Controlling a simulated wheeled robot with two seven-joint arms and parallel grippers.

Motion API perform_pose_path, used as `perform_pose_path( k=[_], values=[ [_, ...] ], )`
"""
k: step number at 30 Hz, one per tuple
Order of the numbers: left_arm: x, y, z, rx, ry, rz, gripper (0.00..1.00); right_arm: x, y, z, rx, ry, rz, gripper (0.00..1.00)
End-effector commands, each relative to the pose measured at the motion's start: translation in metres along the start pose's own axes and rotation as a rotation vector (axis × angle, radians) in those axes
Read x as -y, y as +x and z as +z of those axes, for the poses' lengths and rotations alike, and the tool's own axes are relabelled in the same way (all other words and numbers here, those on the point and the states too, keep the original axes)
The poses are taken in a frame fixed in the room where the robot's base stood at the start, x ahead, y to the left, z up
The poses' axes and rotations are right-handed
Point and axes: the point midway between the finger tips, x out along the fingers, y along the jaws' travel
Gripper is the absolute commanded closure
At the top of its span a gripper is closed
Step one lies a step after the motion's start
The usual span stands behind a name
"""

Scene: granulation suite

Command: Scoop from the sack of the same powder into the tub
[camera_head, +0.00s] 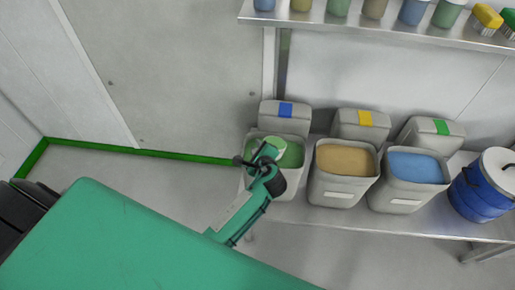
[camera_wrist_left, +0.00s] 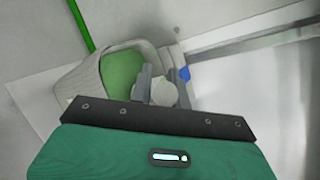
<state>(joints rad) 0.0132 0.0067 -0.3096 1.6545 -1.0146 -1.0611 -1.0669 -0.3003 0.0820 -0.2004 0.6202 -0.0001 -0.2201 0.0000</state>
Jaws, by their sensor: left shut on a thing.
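Three grey open-topped sacks or bins stand in a row on a metal bench: one with green powder (camera_head: 292,155), one with tan powder (camera_head: 345,160) and one with blue powder (camera_head: 415,168). My left gripper (camera_head: 257,163) is over the left edge of the green-powder bin. It is shut on a small pale rounded thing (camera_head: 268,151), which hides part of the powder; I cannot tell whether it is a tub or a scoop. In the left wrist view the pale thing (camera_wrist_left: 164,92) sits between the grey fingers, beside the green powder (camera_wrist_left: 121,73). My right gripper is out of view.
Behind the bins stand grey lids or boxes with blue (camera_head: 286,109), yellow (camera_head: 365,118) and green (camera_head: 441,127) tags. A blue drum (camera_head: 478,192) stands at the right. A shelf (camera_head: 350,27) above carries several small coloured tubs and brushes. Floor left of the bench is clear.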

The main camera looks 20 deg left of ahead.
Motion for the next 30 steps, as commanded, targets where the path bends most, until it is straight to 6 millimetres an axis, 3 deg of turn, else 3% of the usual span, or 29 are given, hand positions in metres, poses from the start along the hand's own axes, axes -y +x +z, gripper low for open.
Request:
perform_pose_path(
  k=[13, 18, 30],
  values=[
    [0.021, -0.017, 0.022, 0.012, -0.042, -0.044, 1.00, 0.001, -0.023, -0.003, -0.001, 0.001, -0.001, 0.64],
    [0.018, -0.021, 0.025, 0.031, -0.104, -0.110, 1.00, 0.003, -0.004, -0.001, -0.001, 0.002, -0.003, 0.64],
    [0.024, -0.030, 0.035, 0.049, -0.172, -0.180, 1.00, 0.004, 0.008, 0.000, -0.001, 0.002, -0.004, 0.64]
  ],
)
